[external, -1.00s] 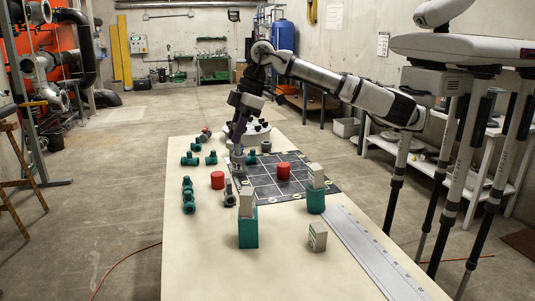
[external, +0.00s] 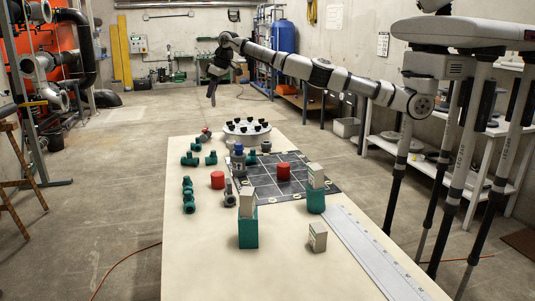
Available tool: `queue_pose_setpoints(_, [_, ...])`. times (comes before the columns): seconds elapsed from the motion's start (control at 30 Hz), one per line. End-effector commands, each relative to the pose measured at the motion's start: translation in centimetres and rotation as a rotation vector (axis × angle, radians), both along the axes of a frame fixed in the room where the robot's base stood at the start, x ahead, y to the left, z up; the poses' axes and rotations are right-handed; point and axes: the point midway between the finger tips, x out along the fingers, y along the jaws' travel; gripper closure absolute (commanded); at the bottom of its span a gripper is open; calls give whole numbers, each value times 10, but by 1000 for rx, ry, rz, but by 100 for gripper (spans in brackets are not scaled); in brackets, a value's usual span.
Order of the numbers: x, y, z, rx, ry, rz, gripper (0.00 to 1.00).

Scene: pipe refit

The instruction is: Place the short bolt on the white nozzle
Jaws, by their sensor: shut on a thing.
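My gripper (external: 212,100) is raised beyond the far left end of the table and points down, over the floor. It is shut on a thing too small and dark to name. I cannot single out the short bolt or the white nozzle at this size. A blue piece (external: 238,148) sits on or just behind a grey fitting (external: 238,158) at the left edge of the dark grid mat (external: 262,188). A round white stand (external: 232,137) with several black-topped pieces is at the table's far end, below and right of my gripper.
Red cylinders (external: 283,172) (external: 217,180), green pipe fittings (external: 188,196) and a grey elbow (external: 229,198) lie on the table (external: 200,265). Green blocks (external: 248,232) (external: 316,201) carry pale boxes. A long ruler (external: 375,255) lies at right. The near left table is clear.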

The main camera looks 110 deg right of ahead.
Motion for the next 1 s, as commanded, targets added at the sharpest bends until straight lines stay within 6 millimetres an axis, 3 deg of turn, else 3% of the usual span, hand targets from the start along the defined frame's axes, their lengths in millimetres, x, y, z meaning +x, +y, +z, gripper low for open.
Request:
queue_pose_setpoints(0.03, [-12, -27, 3, -1, 1, -33, 100])
queue_pose_setpoints(0.2, [-49, -92, 1, -1, 0, -123, 100])
queue_pose_setpoints(0.4, [-78, -133, -1, -1, 0, -184, 100])
queue_pose_setpoints(0.57, [-84, -142, -20, 2, 1, -199, 100])
queue_pose_setpoints(1.0, [-85, -141, -123, 0, 3, -199, 100])
